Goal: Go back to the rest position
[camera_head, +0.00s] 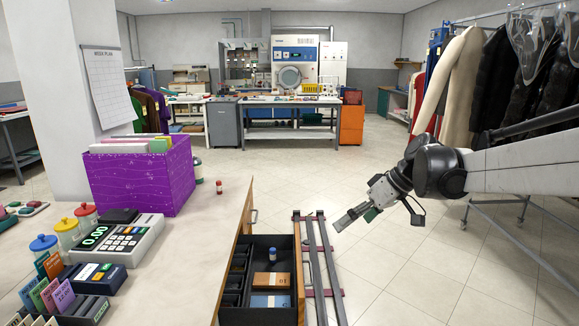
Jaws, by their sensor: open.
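My arm reaches in from the right edge of the head view. My gripper (354,216) hangs in the air above the tiled floor, to the right of the counter and the floor rail. It is open, and I see nothing between its fingers. It is apart from the open drawer (288,316) and from everything on the counter.
The counter (185,262) at the left holds a purple box (140,180), a cash register (118,240) and jars. The open drawer juts out beside the floor rail (322,265). Garments on a rack (465,85) hang behind my arm. The central floor is clear.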

